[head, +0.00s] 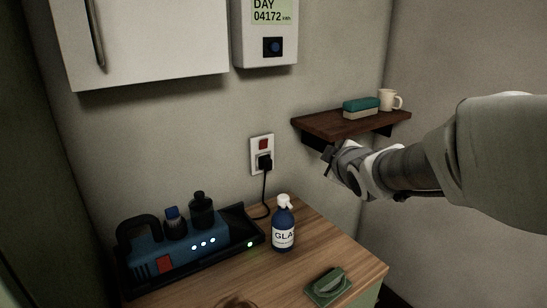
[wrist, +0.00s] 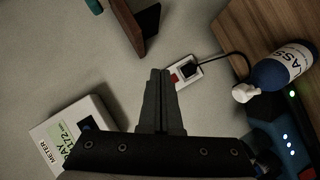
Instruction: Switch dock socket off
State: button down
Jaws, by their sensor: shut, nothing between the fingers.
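The dock socket (head: 254,154) is a white wall plate with a red switch (head: 263,144) at the top and a black plug (head: 265,162) below. A cable runs from the plug down to the black dock (head: 130,286), which shows a green light. In the head view my gripper (head: 329,160) is right of the socket, below the shelf, apart from the plate. In the wrist view my gripper (wrist: 160,73) is shut and empty, its tips just left of the red switch (wrist: 173,78). The switch's position, on or off, is too small to tell.
A wooden shelf (head: 330,122) with a sponge (head: 361,107) and mug (head: 391,100) sits above my gripper. A meter (head: 265,35) and cabinet (head: 150,40) hang above. Wall around the socket is clear.

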aim_at(263, 138)
jog(key=w+a+f+n+t+y+b, duration=0.3)
jog(key=w+a+f+n+y+b, duration=0.3)
jog(key=w+f+n+y+b, duration=0.2)
notch_tip(263, 138, down, 3)
jog(key=w+n+y, duration=0.1)
jog(key=n+y, duration=0.1)
jog(key=n, duration=0.1)
jog(key=shift+r+n+t+y, duration=0.2)
jog(key=shift+n+t+y, duration=0.1)
jog(key=shift+y, duration=0.1)
jog(key=shift+a, duration=0.1)
jog(key=b+x, duration=0.1)
jog(key=x, duration=1.3)
